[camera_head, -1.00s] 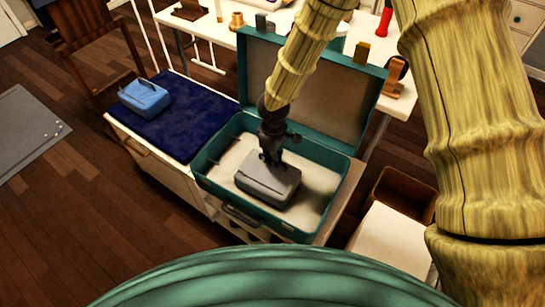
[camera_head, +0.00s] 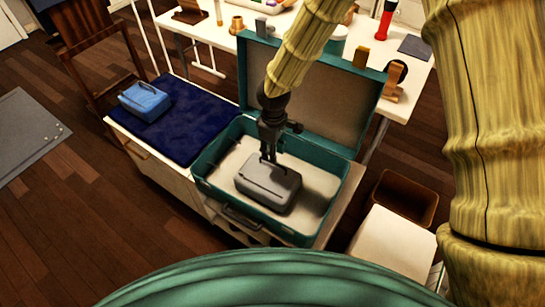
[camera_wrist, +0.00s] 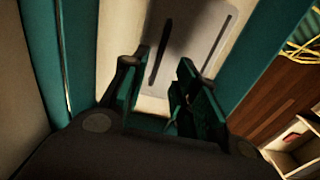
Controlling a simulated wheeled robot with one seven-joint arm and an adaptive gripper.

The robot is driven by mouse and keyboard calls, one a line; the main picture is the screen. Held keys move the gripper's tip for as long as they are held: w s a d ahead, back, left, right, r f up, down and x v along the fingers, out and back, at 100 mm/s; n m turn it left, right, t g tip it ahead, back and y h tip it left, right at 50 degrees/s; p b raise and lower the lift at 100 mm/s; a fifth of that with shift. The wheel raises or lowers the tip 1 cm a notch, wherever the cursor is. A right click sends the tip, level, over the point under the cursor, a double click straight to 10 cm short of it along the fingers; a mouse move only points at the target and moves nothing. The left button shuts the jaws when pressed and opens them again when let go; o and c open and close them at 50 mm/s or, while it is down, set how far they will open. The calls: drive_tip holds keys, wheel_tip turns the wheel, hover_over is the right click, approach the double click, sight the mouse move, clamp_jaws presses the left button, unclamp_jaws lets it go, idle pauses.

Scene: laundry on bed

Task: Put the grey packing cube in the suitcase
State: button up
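The grey packing cube (camera_head: 268,188) lies flat inside the open teal suitcase (camera_head: 212,158), on its pale lining near the middle. My gripper (camera_head: 269,157) points down just above the cube's back edge, inside the suitcase. In the wrist view my gripper's fingers (camera_wrist: 170,90) are spread, with a gap between them and nothing clearly held. Whether a fingertip still touches the cube cannot be told. A teal suitcase wall (camera_wrist: 258,60) shows to the right of the fingers in the wrist view.
The suitcase lid (camera_head: 310,98) stands open behind my gripper. A blue packing cube (camera_head: 145,100) lies on a dark blue mat (camera_head: 187,128) at the left. A white table (camera_head: 412,72) with small items stands behind. A brown bin (camera_head: 403,198) stands at the right.

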wheel_tip(320, 180, up, 6)
drive_tip(key=shift+r, duration=0.25)
